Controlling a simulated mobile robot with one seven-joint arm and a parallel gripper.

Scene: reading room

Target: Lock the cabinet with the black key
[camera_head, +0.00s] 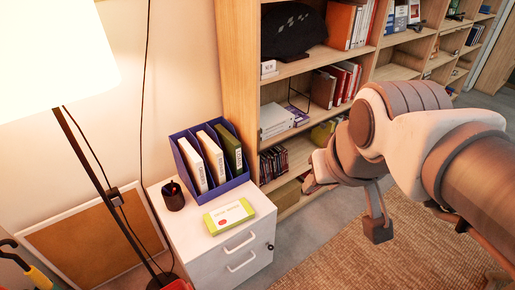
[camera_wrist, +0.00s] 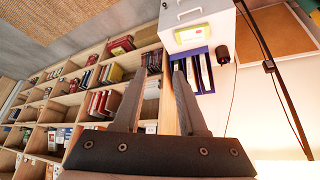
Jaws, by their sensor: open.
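The white cabinet (camera_head: 215,262) stands at lower centre in the head view, with two drawer handles on its front. A small dark spot, apparently the lock (camera_head: 270,246), is at the front's right edge; I cannot tell whether a key sits in it. No black key can be made out elsewhere. My gripper (camera_head: 310,181) is in the air right of the cabinet, before the bookshelf, and holds nothing. In the wrist view, its two fingers (camera_wrist: 161,70) are apart, with the cabinet (camera_wrist: 192,13) beyond them at the top.
On the cabinet are a blue file holder (camera_head: 236,178), a black pen cup (camera_head: 173,196) and a green-and-white box (camera_head: 228,215). A floor lamp (camera_head: 95,165) stands left. The bookshelf (camera_head: 240,65) is behind. A woven rug (camera_head: 350,265) covers floor right of the cabinet.

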